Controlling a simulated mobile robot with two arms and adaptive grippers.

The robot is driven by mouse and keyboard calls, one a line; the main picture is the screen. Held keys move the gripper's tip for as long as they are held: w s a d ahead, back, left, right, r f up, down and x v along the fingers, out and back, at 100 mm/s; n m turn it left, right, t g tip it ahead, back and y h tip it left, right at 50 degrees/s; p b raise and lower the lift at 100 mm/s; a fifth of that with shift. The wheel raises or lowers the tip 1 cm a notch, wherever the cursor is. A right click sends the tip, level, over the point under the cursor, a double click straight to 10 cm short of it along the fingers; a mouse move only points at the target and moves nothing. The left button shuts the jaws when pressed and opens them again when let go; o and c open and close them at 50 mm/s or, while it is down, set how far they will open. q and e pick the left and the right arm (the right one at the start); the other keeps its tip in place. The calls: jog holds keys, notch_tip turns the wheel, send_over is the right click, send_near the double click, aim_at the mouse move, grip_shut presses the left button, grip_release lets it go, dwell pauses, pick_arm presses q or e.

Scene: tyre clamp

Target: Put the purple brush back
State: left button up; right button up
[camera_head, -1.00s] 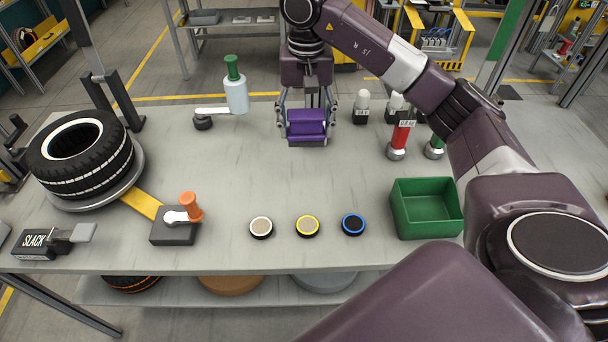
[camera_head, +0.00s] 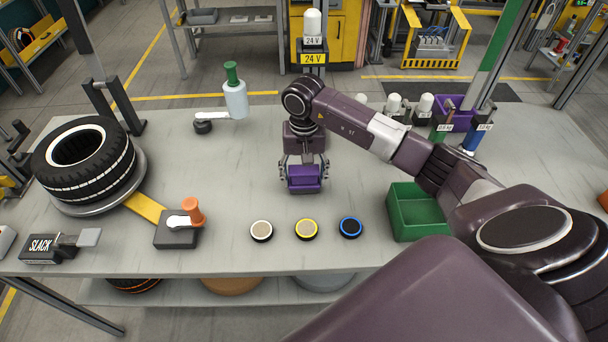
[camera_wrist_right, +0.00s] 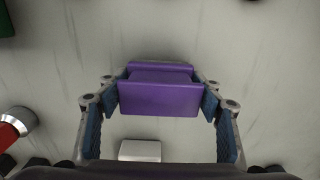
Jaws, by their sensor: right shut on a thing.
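The purple brush (camera_head: 304,179), a blocky stepped piece, is between the fingers of my right gripper (camera_head: 304,172), over the middle of the table. The gripper is shut on it. In the right wrist view the brush (camera_wrist_right: 158,98) sits level across the fingertips, with the blue finger pads (camera_wrist_right: 210,105) at its two ends. I cannot tell whether its underside touches the table. A purple open container (camera_head: 452,112) stands at the back right, partly hidden by my arm and some posts. My left gripper is not in view.
Three round pucks (camera_head: 306,229) lie in front of the brush. A green bin (camera_head: 418,222) stands to the right. A tyre (camera_head: 84,158) on its clamp is at the left, and a green-capped bottle (camera_head: 235,97) stands behind.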

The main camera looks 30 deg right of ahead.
jog(key=shift+f, duration=0.25)
jog(key=o, duration=1)
jog(key=shift+r, duration=0.15)
jog(key=shift+w+r, duration=0.1)
jog(key=shift+r, duration=0.15)
notch_tip(320, 180, up, 10)
jog(key=b, duration=0.4)
jog(key=shift+r, duration=0.8)
